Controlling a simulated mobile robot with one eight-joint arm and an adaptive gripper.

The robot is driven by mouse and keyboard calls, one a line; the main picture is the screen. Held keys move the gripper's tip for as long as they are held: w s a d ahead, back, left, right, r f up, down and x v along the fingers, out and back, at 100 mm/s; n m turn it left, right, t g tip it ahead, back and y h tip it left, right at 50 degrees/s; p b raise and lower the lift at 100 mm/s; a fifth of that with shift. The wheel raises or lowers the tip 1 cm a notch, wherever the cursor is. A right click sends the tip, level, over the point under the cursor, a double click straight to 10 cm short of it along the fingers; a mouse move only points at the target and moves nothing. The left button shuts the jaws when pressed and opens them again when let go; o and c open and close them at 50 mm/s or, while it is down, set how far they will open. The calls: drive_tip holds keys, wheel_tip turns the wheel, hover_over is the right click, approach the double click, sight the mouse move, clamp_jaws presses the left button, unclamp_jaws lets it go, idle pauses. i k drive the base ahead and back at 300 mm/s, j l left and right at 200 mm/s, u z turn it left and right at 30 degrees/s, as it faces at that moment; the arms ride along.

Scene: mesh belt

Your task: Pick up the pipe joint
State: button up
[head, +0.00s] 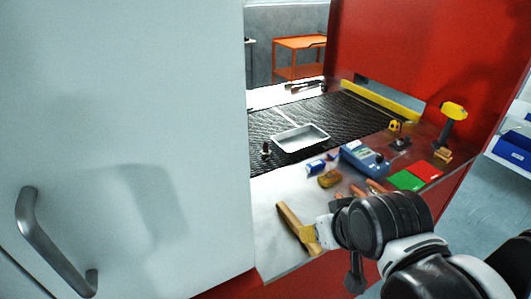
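Small copper-coloured pieces (376,186) lie on the pale work surface just beyond my arm. One of them may be the pipe joint, but they are small and partly hidden, so I cannot tell for sure. My gripper (347,240) is at the end of my arm, at the lower right centre, over the near part of the surface. Dark parts show on its upper and lower sides. Its fingertips are not clear, and I see nothing held.
A black mesh belt (350,113) with a metal tray (300,138) lies beyond. A wooden-handled tool (293,225), a brown block (330,179), a blue device (364,157) and green (405,180) and red (425,170) pieces crowd the surface. A large white door (130,120) blocks the left.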

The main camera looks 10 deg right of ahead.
sight(266, 152)
drive_tip(key=i+l+z, duration=0.1)
drive_tip(key=z, duration=0.25)
drive_tip(key=i+z, duration=0.5)
drive_tip(key=z, duration=0.25)
